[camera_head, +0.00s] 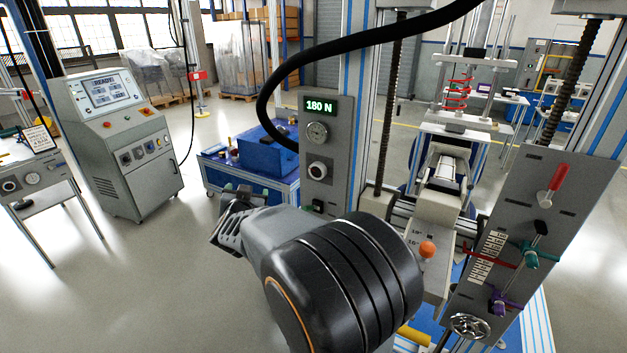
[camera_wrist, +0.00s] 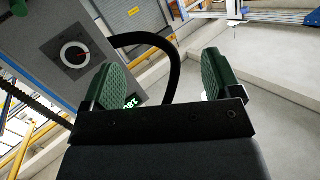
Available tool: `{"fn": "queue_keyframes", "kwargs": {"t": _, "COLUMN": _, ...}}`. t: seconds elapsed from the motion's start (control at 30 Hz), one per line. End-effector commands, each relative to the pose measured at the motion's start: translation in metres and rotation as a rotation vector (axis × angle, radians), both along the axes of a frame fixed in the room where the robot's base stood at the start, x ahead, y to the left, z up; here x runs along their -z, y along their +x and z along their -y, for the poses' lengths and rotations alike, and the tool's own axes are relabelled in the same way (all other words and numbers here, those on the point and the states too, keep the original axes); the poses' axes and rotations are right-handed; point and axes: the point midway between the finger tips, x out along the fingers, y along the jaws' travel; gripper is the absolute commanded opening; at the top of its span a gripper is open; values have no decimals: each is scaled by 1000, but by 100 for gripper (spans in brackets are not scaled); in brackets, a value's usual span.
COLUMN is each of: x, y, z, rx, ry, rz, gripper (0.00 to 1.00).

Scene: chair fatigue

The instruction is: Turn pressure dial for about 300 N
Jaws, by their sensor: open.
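A grey panel (camera_head: 341,150) carries a green display (camera_head: 318,106) reading 180 N. Below the display are a round gauge (camera_head: 317,131) and a white-ringed dial with a dark centre (camera_head: 318,170). A white-ringed dial with a red mark (camera_wrist: 75,55) shows at the upper left of the wrist view, outside my fingers. Part of the lit display (camera_wrist: 132,101) shows past my left finger. My gripper (camera_head: 236,200) is open, lower left of the panel in the head view. Its two green-padded fingers are apart with nothing between them in the wrist view (camera_wrist: 160,80).
A thick black hose (camera_head: 275,75) loops beside the panel and crosses behind my fingers in the wrist view. A test rig (camera_head: 440,180) and a lever panel (camera_head: 515,230) stand at right. A console (camera_head: 115,140) stands at left. The floor (camera_head: 150,270) at lower left is clear.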

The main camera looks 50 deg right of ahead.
Motion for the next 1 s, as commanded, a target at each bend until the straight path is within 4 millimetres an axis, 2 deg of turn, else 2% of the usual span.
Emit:
{"fn": "queue_keyframes", "kwargs": {"t": 0.03, "x": 8, "y": -6, "z": 21, "rx": 110, "ry": -29, "rz": 16, "gripper": 84}}
{"fn": "queue_keyframes", "kwargs": {"t": 0.1, "x": 11, "y": -17, "z": 44, "rx": 247, "ry": -70, "rz": 30, "gripper": 84}}
{"fn": "queue_keyframes", "kwargs": {"t": 0.2, "x": 15, "y": -34, "z": 66, "rx": 409, "ry": -118, "rz": 31, "gripper": 84}}
{"fn": "queue_keyframes", "kwargs": {"t": 0.4, "x": 20, "y": -55, "z": 89, "rx": 586, "ry": -171, "rz": 18, "gripper": 84}}
{"fn": "queue_keyframes", "kwargs": {"t": 0.57, "x": 20, "y": -56, "z": 108, "rx": 620, "ry": -181, "rz": 13, "gripper": 84}}
{"fn": "queue_keyframes", "kwargs": {"t": 1.0, "x": 20, "y": -36, "z": 188, "rx": 616, "ry": -180, "rz": 17, "gripper": 84}}
